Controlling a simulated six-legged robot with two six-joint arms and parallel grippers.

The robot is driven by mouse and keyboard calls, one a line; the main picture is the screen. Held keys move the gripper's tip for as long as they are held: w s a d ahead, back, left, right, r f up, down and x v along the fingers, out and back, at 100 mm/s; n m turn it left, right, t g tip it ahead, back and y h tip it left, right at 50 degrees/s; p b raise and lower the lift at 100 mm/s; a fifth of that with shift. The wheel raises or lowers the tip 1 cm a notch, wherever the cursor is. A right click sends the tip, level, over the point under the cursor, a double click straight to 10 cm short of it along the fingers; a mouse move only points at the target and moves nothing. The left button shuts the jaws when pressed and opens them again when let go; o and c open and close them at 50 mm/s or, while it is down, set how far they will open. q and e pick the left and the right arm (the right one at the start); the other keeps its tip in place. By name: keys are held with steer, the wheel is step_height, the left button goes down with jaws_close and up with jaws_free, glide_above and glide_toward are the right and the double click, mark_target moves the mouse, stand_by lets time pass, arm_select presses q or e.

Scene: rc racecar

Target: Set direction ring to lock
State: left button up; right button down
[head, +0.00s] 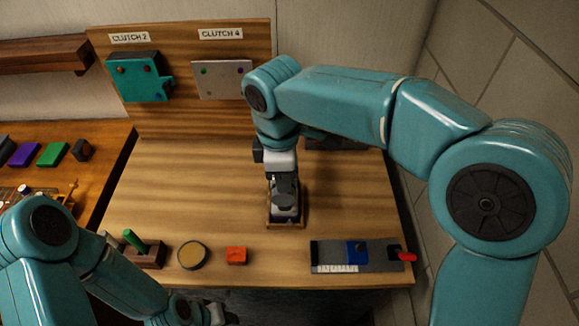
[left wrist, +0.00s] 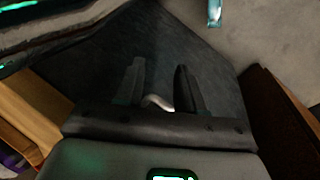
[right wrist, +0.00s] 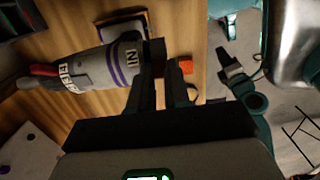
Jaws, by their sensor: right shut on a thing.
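A grey cylindrical tool (right wrist: 92,66) with purple bands and white lettering, including "IN", lies across the upper left of the right wrist view. My right gripper (right wrist: 165,60) is at the tool's lettered end and is shut on it. The exact ring position is hard to read. In the head view my right gripper (head: 284,190) hangs over a small wooden cradle (head: 285,224) at the bench's middle and hides most of the tool. My left gripper (left wrist: 158,85) is open and empty, low in front of the bench.
The front of the bench holds a green-handled lever block (head: 146,252), a round tan disc (head: 193,255), an orange block (head: 236,255) and a grey slide rail (head: 330,254) with a blue block. A backboard (head: 180,110) carries teal and white clutch plates. Bench left of the cradle is clear.

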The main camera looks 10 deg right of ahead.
steer(key=shift+a+h, duration=0.25)
steer(key=shift+h, duration=0.15)
steer(key=c, duration=1.1)
jaws_free()
steer(key=shift+w+a+r, duration=0.1)
steer(key=shift+a+r, duration=0.25)
steer(key=shift+r, duration=2.35)
steer(key=shift+w+a+r, duration=0.1)
steer(key=shift+a+r, duration=0.3)
steer(key=shift+r, duration=2.3)
steer(key=shift+w+a+r, duration=0.1)
steer(key=shift+a+r, duration=0.25)
steer(key=shift+r, duration=2.35)
steer(key=shift+s, duration=0.1)
